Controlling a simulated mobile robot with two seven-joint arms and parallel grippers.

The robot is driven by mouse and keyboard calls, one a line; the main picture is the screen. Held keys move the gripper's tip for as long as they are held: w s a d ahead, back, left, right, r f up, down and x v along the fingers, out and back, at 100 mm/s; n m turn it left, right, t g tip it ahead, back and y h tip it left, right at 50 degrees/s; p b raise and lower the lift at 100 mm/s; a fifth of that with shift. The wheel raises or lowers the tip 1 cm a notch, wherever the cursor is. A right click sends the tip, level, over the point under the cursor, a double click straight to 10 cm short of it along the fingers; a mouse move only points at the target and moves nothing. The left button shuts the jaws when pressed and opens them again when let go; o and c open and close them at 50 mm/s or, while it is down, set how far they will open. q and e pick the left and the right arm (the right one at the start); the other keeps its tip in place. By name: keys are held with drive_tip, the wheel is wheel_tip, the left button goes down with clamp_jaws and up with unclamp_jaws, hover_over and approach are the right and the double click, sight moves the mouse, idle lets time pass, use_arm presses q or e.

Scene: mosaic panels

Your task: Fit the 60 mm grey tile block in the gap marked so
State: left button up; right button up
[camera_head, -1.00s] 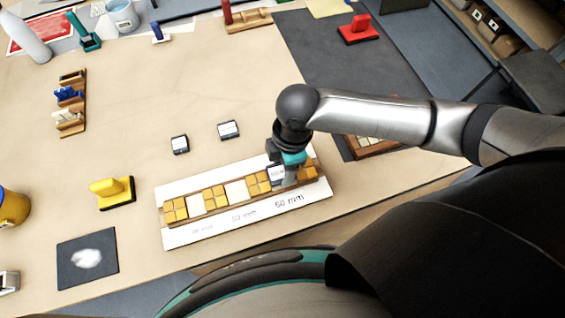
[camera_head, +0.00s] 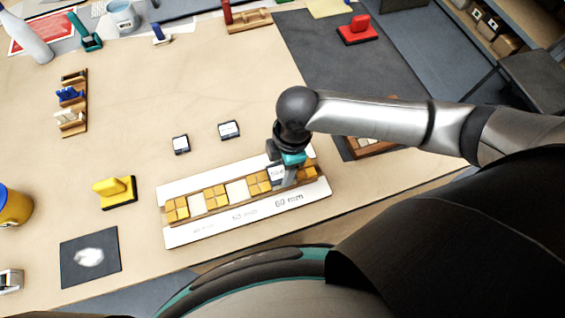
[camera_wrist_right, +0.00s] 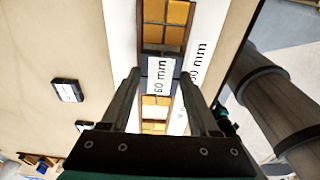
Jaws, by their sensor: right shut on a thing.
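The grey tile block (camera_wrist_right: 160,76) has a white face printed "60 mm"; it shows between my finger tips in the wrist view. My right gripper (camera_head: 283,176) is shut on it at the gap marked 60 mm, near the right end of the wooden strip. The strip, with yellow tiles (camera_head: 215,197) and pale gaps, lies on a white panel (camera_head: 205,232). The block looks lined up with the strip between yellow tiles; I cannot tell how deep it sits. The gripper hides part of it in the head view. My left gripper is not in view.
Two other labelled blocks (camera_head: 181,144) and (camera_head: 229,130) lie on the table behind the panel. A yellow stamp-like thing (camera_head: 115,191) and a dark mat with white powder (camera_head: 90,257) are at left. A wooden tray (camera_head: 370,147) is partly behind my arm. The table middle is clear.

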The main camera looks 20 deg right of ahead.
idle(0.7)
drive_tip(key=shift+p, duration=0.45)
drive_tip(key=shift+p, duration=0.4)
drive_tip(key=shift+f+b, duration=0.6)
drive_tip(key=shift+f, duration=0.5)
idle(0.4)
drive_tip(key=o, duration=1.5)
drive_tip(key=shift+o, duration=0.2)
drive_tip(key=shift+r, duration=0.1)
wheel_tip(320, 180, up, 15)
drive_tip(key=d+p, duration=0.2)
